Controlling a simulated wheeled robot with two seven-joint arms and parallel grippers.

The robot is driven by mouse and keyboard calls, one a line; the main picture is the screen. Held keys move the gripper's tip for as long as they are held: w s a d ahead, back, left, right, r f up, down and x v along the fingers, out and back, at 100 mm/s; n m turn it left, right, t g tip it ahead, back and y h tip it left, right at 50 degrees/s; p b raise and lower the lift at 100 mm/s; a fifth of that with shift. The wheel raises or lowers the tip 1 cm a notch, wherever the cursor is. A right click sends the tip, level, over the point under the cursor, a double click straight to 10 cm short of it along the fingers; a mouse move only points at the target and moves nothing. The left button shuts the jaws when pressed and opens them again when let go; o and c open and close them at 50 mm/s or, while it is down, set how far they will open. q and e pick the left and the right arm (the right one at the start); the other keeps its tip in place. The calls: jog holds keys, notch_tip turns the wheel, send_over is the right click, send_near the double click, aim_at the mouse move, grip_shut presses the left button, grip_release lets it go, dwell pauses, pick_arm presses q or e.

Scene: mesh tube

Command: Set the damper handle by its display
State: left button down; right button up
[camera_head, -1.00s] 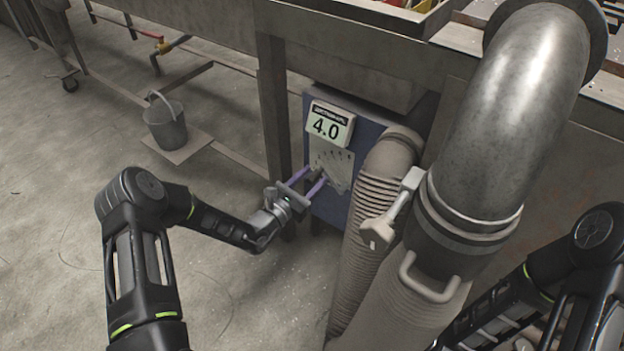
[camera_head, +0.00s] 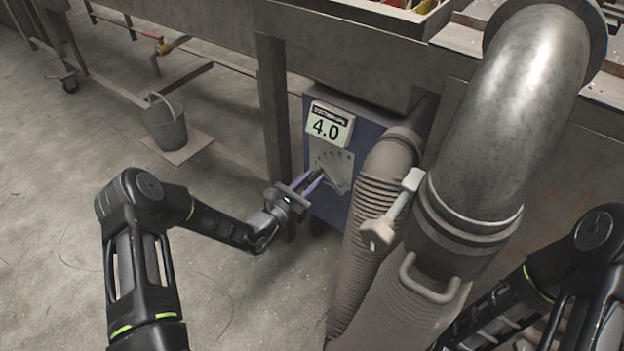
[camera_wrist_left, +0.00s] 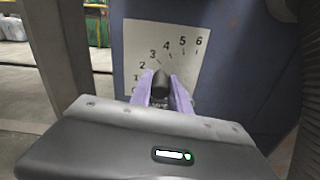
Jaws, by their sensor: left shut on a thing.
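The damper unit is a blue box (camera_head: 325,208) under the bench. Its display (camera_head: 330,125) reads 4.0. Below the display is a pale scale plate (camera_head: 340,163), and in the left wrist view this plate (camera_wrist_left: 186,50) carries numbers up to 6. The dark damper handle (camera_wrist_left: 161,83) stands in front of the plate, its top just below the 3 and 4 marks. My left gripper (camera_head: 318,175) is at the plate, its purple fingers (camera_wrist_left: 161,90) shut on the handle from both sides. The lower part of the handle is hidden. My right gripper is out of view; only its arm shows.
A ribbed hose (camera_head: 372,230) stands close to the right of the box. A large metal pipe (camera_head: 500,120) with a grey lever (camera_head: 392,212) is further right. A bench leg (camera_head: 274,110) is just left of the box. A bucket (camera_head: 165,124) stands at left.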

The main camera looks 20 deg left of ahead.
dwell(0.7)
pick_arm(q)
jog(key=shift+r+p, duration=0.2)
jog(key=shift+p, duration=0.2)
jog(key=shift+d+r+m+p, duration=0.15)
jog(key=shift+m+p, duration=0.15)
jog(key=shift+m, duration=0.1)
jog(key=shift+s+d, duration=0.1)
jog(key=shift+d, duration=0.05)
jog(key=c, duration=1.2)
grip_release()
jog(key=shift+c, duration=0.2)
jog(key=p+v, duration=0.1)
jog(key=v, duration=0.6)
jog(key=shift+p, duration=0.4)
jog(key=shift+s, duration=0.35)
